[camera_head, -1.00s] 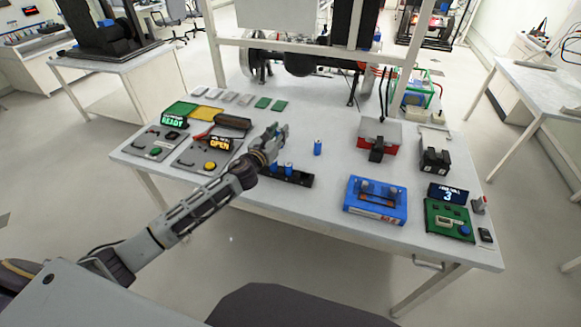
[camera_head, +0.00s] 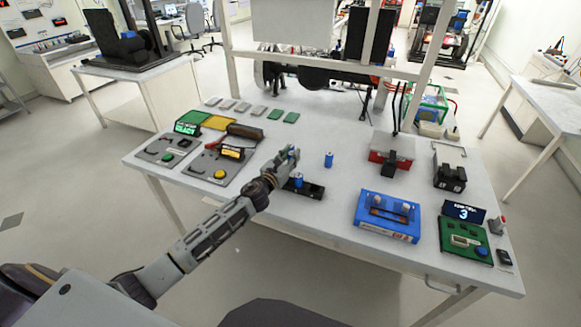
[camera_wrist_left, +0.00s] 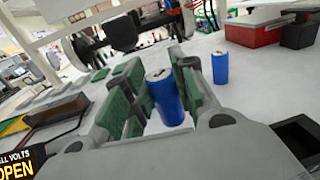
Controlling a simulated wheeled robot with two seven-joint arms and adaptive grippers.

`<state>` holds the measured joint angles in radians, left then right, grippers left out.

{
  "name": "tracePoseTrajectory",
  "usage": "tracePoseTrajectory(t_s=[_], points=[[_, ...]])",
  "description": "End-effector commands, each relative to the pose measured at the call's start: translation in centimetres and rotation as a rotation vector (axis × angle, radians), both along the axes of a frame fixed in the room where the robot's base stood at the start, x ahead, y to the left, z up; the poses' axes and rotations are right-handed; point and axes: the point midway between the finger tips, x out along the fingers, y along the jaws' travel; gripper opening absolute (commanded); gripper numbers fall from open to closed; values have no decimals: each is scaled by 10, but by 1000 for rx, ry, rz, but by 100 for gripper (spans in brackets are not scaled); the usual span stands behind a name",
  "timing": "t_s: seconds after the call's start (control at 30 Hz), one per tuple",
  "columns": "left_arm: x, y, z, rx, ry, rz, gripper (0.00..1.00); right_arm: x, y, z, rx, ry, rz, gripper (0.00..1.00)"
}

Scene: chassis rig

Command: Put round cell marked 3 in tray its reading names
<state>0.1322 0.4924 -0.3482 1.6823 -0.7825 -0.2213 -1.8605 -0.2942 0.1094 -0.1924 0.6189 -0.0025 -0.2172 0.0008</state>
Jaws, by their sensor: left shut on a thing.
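My left gripper (camera_head: 291,154) is shut on a blue round cell, which shows upright between the green-padded fingers in the left wrist view (camera_wrist_left: 166,97). No number on it can be read. Another blue cell (camera_head: 328,160) stands on the table just right of the gripper; it also shows in the left wrist view (camera_wrist_left: 220,68). A black holder (camera_head: 315,191) lies under the gripper, with a blue cell (camera_head: 298,179) showing at it. Flat trays lie at the back left, a green one (camera_head: 190,117) and a yellow one (camera_head: 219,123), with a dark one (camera_head: 245,131) beside them. My right gripper is not in view.
A tester with a display reading OPEN (camera_head: 232,153) and another reading READY (camera_head: 187,129) stand at the left. A blue case (camera_head: 388,217), a red box (camera_head: 391,158) and a green board (camera_head: 462,243) with a display showing 3 (camera_head: 463,212) stand at the right.

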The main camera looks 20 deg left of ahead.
Motion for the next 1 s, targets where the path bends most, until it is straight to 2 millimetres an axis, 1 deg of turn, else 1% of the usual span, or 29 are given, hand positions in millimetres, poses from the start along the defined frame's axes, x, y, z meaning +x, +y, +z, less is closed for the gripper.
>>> tracePoseTrajectory(t_s=[0.33,0.43,0.77,0.9,1.0], points=[[0,0,0,0,-1,-1,0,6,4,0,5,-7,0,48],[0,0,-3,-1,0,-1,0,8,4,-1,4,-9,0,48],[0,-1,-31,-3,1,0,0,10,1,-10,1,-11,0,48],[0,-1,-40,-3,1,0,0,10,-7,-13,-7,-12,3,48],[0,0,-43,-1,1,-1,0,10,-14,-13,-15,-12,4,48]])
